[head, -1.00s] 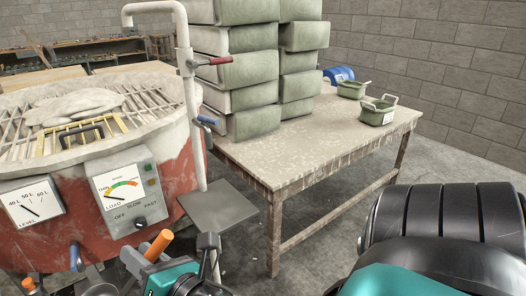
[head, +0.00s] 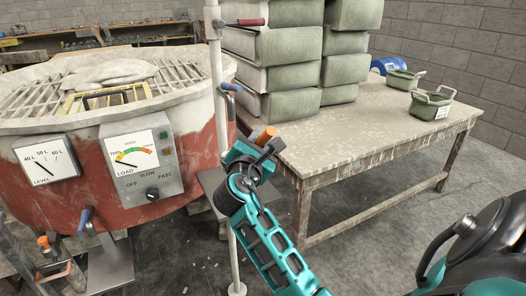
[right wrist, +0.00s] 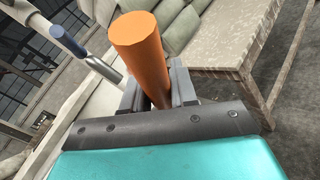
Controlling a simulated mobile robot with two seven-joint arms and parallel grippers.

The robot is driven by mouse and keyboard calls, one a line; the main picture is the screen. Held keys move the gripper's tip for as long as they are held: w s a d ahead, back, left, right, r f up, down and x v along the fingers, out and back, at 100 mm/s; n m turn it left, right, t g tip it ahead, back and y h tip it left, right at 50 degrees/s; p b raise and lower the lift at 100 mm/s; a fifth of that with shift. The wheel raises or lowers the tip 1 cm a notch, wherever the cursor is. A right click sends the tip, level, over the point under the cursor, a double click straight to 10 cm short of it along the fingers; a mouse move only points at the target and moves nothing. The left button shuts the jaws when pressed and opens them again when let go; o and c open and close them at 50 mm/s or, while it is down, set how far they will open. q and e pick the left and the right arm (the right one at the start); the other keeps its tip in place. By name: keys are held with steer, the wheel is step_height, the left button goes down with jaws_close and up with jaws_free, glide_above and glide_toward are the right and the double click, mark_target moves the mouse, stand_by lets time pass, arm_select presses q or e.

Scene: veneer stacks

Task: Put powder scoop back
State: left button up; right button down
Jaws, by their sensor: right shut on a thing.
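The powder scoop shows as a thick orange handle (head: 265,135), also large in the right wrist view (right wrist: 138,50). My right gripper (head: 252,150) is shut on this handle, and its two grey fingers clasp it in the right wrist view (right wrist: 160,88). The rest of the scoop is hidden. In the head view the gripper is just right of the white upright pole (head: 222,130), in front of the table's near left corner. I cannot tell if anything touches the pole. My left gripper is not in view.
A red mixer drum (head: 190,150) with a grille stands left, with a dial box (head: 142,160) on its front. A blue-handled lever (head: 230,88) sticks out from the pole. Floor at right is open.

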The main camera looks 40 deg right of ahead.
steer(key=shift+d+r+m+g+h, duration=0.15)
steer(key=shift+d+m+g+h, duration=0.15)
steer(key=shift+d+g, duration=0.2)
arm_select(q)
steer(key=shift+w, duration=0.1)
arm_select(e)
steer(key=shift+a, duration=0.1)
steer(key=shift+s+r+p, duration=0.1)
steer(key=shift+r+p, duration=0.15)
steer(key=shift+p, duration=0.5)
arm_select(q)
steer(key=b, duration=0.2)
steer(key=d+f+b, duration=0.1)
steer(key=b, duration=0.1)
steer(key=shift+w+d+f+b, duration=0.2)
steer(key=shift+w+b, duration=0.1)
arm_select(e)
step_height(320, 180, down, 8)
steer(key=shift+f, duration=0.25)
